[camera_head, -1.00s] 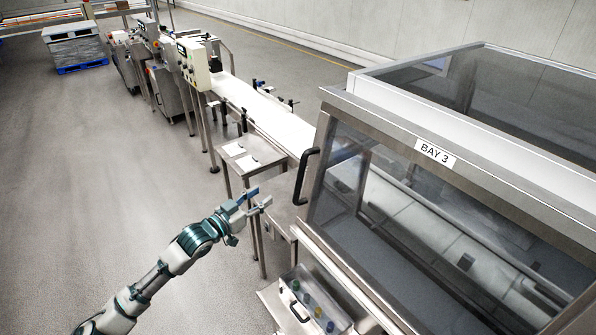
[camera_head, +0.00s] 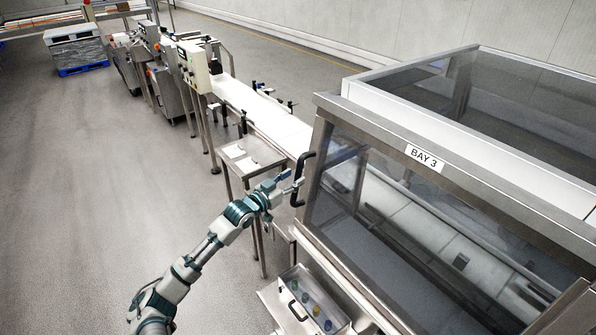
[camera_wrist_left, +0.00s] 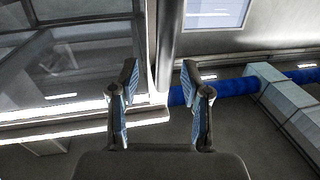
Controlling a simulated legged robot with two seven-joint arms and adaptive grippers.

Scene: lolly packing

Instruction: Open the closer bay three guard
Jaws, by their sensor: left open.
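The bay three guard (camera_head: 420,215) is a steel-framed clear panel with a "BAY 3" label (camera_head: 424,159), and it looks closed. Its black upright handle (camera_head: 302,180) stands on the left frame edge in the head view. My left gripper (camera_head: 290,180) is right beside the handle, fingers pointing at it. I cannot tell from the head view whether they touch. In the left wrist view my left gripper (camera_wrist_left: 160,82) is open, its two blue-padded fingers spread apart. A grey vertical bar rises beyond the gap between them. My right gripper is not in view.
A small steel side table (camera_head: 248,155) and the white conveyor (camera_head: 262,112) stand behind my left gripper. The floor on the left (camera_head: 90,190) is clear.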

